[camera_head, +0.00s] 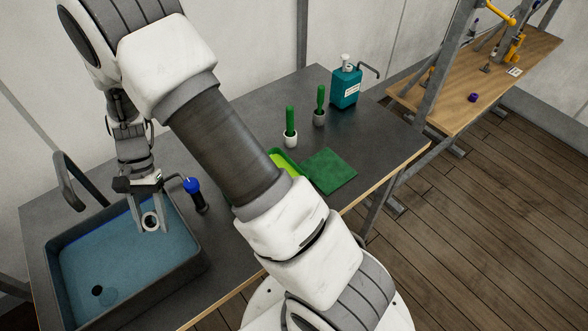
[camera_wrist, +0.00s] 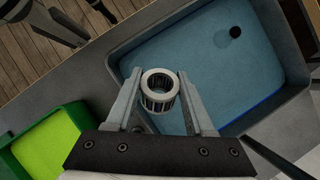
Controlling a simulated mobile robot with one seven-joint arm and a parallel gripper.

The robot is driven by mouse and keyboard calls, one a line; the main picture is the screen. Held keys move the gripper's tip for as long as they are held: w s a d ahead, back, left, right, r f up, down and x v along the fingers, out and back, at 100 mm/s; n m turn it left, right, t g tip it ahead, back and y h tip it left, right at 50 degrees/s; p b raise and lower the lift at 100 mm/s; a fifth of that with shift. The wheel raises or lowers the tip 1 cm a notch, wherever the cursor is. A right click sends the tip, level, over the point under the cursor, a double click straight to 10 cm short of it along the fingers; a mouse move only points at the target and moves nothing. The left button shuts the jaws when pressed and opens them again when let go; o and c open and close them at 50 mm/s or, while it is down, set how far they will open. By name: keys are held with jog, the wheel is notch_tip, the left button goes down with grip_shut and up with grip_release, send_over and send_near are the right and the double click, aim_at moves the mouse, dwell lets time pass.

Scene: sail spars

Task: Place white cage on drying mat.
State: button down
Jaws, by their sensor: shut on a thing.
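The white cage (camera_head: 150,214), a short white ring with dark slots around its side, is between the fingertips of my gripper (camera_head: 151,222). In the wrist view the cage (camera_wrist: 174,90) sits between the two grey fingers of the gripper (camera_wrist: 160,100), which is shut on it. The gripper points down over the blue-floored basin (camera_head: 112,262) at the left; the cage's exact height above it is hard to tell. A flat dark green square (camera_head: 328,171), which looks like the drying mat, lies on the grey bench to the right of my arm, empty.
A lime-green tray (camera_head: 284,163) lies beside the mat, partly behind my arm. Two green-handled brushes in pots (camera_head: 290,138) and a teal bottle (camera_head: 346,87) stand behind. A blue-topped black object (camera_head: 193,187) stands by the basin's right wall. A faucet (camera_head: 70,180) rises at left.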

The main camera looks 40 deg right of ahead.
jog(key=w+d+f+m+t+y+b, duration=0.1)
jog(key=d+m+t+y+b, duration=0.3)
jog(key=d, duration=0.6)
jog(key=w+d+f+m+t+b, duration=0.1)
jog(key=d+f+m+t+b, duration=0.1)
jog(key=d+m+b, duration=0.65)
jog(key=d+f+m+t+y+b, duration=0.1)
jog(key=d+m+t+y, duration=0.2)
jog(key=d, duration=1)
jog(key=s+d+m+t+h+b, duration=0.5)
jog(key=s+d+m, duration=0.2)
jog(key=d, duration=0.5)
jog(key=s+d+m+t+h+b, duration=0.5)
jog(key=s+d, duration=0.3)
jog(key=d, duration=0.3)
jog(key=m+g+b, duration=0.1)
jog(key=b, duration=0.1)
send_over(327, 169)
notch_tip(327, 169, down, 7)
jog(key=shift+f, duration=0.1)
jog(key=shift+f+b, duration=0.35)
jog(key=shift+f, duration=1.55)
